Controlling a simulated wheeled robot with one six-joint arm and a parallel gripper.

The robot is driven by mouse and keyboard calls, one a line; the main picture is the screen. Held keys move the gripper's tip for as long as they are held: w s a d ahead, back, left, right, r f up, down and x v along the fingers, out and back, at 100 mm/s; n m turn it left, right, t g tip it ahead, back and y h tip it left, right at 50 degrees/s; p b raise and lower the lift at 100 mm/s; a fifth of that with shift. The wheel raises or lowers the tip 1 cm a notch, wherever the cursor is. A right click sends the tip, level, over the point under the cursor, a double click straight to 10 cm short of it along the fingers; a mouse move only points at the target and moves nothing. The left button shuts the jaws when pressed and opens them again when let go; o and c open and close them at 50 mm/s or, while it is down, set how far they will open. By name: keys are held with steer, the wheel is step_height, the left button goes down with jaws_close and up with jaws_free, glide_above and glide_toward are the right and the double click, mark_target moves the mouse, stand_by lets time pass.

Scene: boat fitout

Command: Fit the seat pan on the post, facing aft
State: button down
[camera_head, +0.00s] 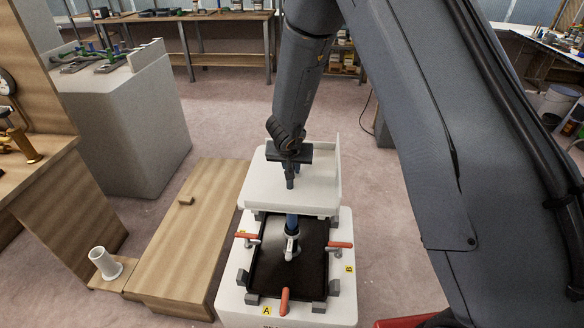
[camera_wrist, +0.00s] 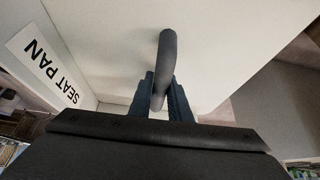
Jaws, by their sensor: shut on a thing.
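The white seat pan (camera_head: 262,180) is over the far end of a black-topped fixture in the head view, with a raised wall along its right side. My gripper (camera_head: 290,183) is above it, pointing down. In the wrist view my gripper (camera_wrist: 164,92) has its blue fingers shut around a dark curved bar against the pale seat pan (camera_wrist: 118,45), beside a SEAT PAN label. Whether the pan touches the fixture I cannot tell.
The white fixture (camera_head: 228,292) has a black top (camera_head: 268,278), orange-handled clamps and labels A and B. A low wooden platform (camera_head: 200,225) lies to its left, beside a grey block (camera_head: 140,130). Benches line the back. Open floor lies behind the fixture.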

steer(key=shift+r, duration=0.1)
steer(key=c, duration=1.6)
jaws_free()
steer(key=shift+o, duration=0.2)
steer(key=shift+s, duration=0.1)
steer(key=shift+p+v, duration=1.15)
steer(key=shift+v, duration=2.7)
